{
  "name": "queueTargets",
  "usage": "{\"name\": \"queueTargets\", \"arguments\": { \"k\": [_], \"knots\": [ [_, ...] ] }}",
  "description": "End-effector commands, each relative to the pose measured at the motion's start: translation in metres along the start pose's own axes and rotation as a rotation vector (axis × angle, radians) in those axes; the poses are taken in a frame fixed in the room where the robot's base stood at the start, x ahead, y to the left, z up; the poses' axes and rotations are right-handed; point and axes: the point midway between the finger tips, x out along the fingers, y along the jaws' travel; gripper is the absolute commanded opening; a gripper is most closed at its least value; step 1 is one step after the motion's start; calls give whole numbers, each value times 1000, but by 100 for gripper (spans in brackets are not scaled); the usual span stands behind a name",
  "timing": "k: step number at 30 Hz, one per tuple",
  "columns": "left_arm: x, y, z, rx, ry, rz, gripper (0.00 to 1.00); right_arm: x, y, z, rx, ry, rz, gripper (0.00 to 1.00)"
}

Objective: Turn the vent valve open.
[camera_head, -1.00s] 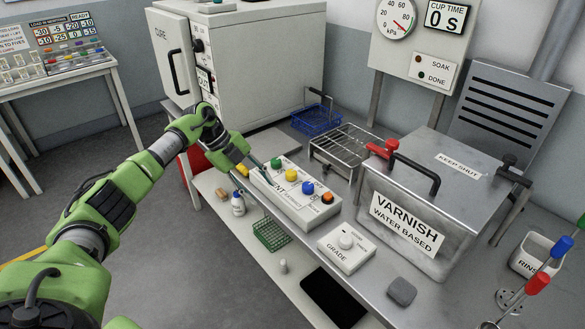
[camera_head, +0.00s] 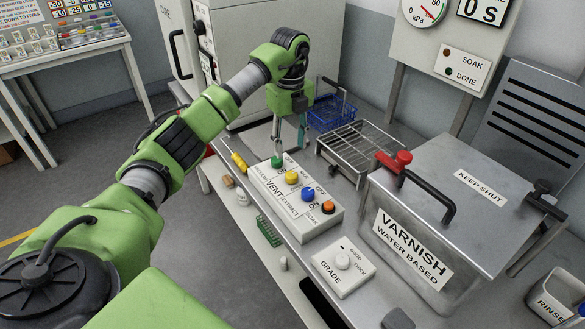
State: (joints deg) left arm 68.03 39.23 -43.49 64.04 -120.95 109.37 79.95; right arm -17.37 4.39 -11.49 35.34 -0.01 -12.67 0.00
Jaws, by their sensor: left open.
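A white valve box (camera_head: 315,228) stands on the metal bench. It carries a green knob (camera_head: 277,161), a yellow knob (camera_head: 291,178), a blue knob (camera_head: 308,195) and an orange knob (camera_head: 328,207) in a row. The word VENT is on its front, second in the row of labels, nearest the yellow knob. My left gripper (camera_head: 290,148) points down with its fingers apart and empty. It is over the far left end of the box, near the green knob; whether a finger touches that knob I cannot tell. My right gripper is not in view.
A wire rack (camera_head: 356,143) and a blue basket (camera_head: 331,112) stand behind the box. The steel varnish tank (camera_head: 455,200) with red and black handles is on the right.

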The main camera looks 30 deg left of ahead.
Motion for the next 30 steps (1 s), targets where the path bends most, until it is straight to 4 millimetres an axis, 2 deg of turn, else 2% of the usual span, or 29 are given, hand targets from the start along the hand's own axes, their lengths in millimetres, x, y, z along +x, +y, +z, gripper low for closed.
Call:
{"name": "queueTargets", "arguments": {
  "k": [2, 5, 9, 15, 20, 27, 28, 30],
  "knots": [
    [18, 1, -1, 1, 4, 5, 42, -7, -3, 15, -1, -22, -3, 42],
    [40, 1, -1, 1, 4, 5, 42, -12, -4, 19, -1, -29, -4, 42],
    [68, 1, -1, 1, 3, 4, 42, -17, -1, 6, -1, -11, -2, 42],
    [94, 0, -1, 1, 3, 2, 42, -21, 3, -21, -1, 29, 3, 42],
    [102, 0, 0, 1, 2, 0, 42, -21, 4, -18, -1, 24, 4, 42],
    [104, 0, 0, 1, 1, 0, 42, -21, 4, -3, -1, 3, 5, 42],
    [104, 0, 0, 1, 1, 0, 40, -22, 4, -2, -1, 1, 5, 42],
    [104, 0, 0, 1, 1, 0, 22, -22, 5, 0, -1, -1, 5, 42]
  ]
}}
